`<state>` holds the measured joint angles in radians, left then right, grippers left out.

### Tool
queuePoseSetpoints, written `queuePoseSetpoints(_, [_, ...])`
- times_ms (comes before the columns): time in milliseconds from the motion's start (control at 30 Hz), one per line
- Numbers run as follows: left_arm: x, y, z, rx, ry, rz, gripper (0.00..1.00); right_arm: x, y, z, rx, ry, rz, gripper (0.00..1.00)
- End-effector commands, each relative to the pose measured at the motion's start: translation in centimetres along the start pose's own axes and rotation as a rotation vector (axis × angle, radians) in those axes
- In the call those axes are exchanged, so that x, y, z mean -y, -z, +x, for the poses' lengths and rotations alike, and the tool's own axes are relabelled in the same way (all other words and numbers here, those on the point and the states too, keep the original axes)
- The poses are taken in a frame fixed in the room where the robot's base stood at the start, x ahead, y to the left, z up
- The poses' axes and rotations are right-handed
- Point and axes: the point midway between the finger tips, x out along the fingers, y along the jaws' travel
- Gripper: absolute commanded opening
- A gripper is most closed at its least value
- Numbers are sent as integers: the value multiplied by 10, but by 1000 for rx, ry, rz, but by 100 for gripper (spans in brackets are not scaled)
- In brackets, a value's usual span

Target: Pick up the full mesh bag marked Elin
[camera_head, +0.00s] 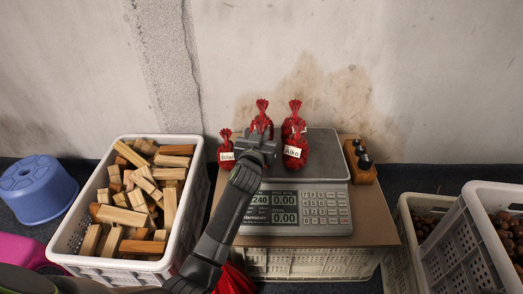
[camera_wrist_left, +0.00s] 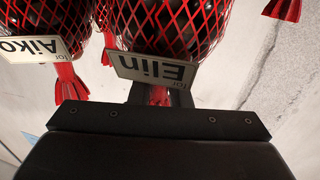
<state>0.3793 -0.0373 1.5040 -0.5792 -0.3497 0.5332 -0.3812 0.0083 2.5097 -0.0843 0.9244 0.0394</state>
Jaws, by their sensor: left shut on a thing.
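The mesh bag marked Elin (camera_wrist_left: 172,22) is red netting full of dark chestnuts. Its white tag, upside down in the left wrist view, reads "for Elin". My left gripper (camera_wrist_left: 158,95) is shut on its red neck, just beside the tag. In the head view the gripper (camera_head: 262,140) is over the scale and hides most of this bag; its red top (camera_head: 262,120) shows above. Whether the bag touches the scale is hidden. My right gripper is not in view.
A bag tagged Aiko (camera_head: 295,152) stands close on the right, and a third tagged bag (camera_head: 226,152) on the left. The scale (camera_head: 320,205) stands on a board-topped crate, with a block of weights (camera_head: 361,170) beside it. A wood-filled crate (camera_head: 85,265) stands left, chestnut crates (camera_head: 455,250) right.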

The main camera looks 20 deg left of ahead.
Motion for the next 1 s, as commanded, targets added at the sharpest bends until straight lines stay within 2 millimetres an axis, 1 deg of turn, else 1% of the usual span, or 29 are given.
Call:
queuePoseSetpoints(33, [0,0,0,1,0,0,4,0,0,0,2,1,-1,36])
queuePoseSetpoints(67, [0,0,0,1,0,0,0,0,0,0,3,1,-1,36])
queuePoseSetpoints(567, [0,3,0,-3,-1,1,0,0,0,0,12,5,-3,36])
queuePoseSetpoints(667, [0,13,0,-4,0,1,0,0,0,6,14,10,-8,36])
queuePoseSetpoints(767, [0,30,0,-5,-1,0,0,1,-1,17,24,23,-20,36])
queuePoseSetpoints(900, [0,58,0,-5,0,0,0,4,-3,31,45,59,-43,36])
queuePoseSetpoints(1000, [0,77,0,-5,0,0,0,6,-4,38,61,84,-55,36])
